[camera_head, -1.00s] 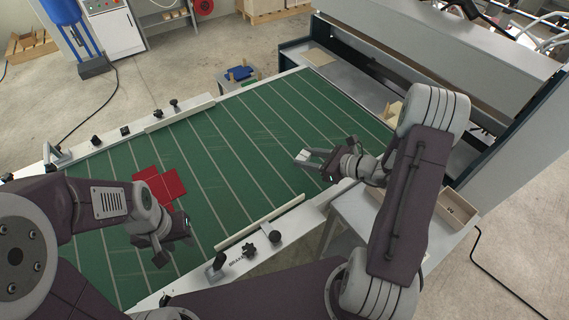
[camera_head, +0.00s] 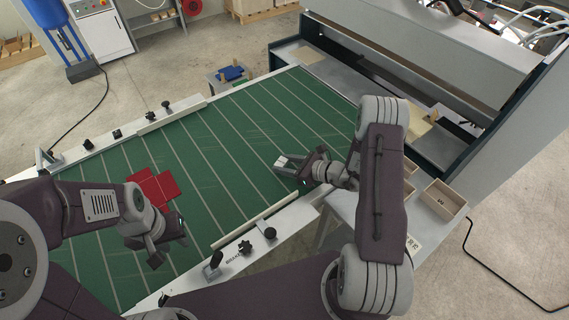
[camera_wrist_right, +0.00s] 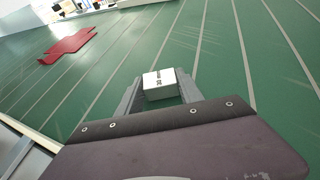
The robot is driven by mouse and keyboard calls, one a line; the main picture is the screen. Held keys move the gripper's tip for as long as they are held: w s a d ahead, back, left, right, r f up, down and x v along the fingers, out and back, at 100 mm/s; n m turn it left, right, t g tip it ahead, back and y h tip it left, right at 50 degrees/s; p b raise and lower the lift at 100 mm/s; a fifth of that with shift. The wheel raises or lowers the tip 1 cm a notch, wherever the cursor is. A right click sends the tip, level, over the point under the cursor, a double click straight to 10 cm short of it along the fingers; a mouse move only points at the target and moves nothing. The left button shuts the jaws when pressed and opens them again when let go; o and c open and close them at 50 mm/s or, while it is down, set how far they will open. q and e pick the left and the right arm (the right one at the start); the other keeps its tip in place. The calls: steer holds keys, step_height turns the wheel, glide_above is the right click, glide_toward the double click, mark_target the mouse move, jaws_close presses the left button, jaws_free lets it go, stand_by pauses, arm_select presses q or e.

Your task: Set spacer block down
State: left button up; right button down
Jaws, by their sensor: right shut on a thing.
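I cannot tell whether the block touches the table. My left gripper (camera_head: 150,252) is over the near left part of the table, apart from the block; its fingers are hard to make out.
A red cross-shaped blank (camera_head: 153,187) lies flat on the table at left; it also shows in the wrist view (camera_wrist_right: 68,46). Knobs and pale rails line the table's edges. A wooden box (camera_head: 445,200) stands at right beside the large machine (camera_head: 440,65). The green surface around the block is clear.

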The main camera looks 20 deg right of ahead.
steer(key=c, duration=0.8)
jaws_free()
steer(key=shift+f, duration=0.1)
steer(key=shift+o, duration=0.2)
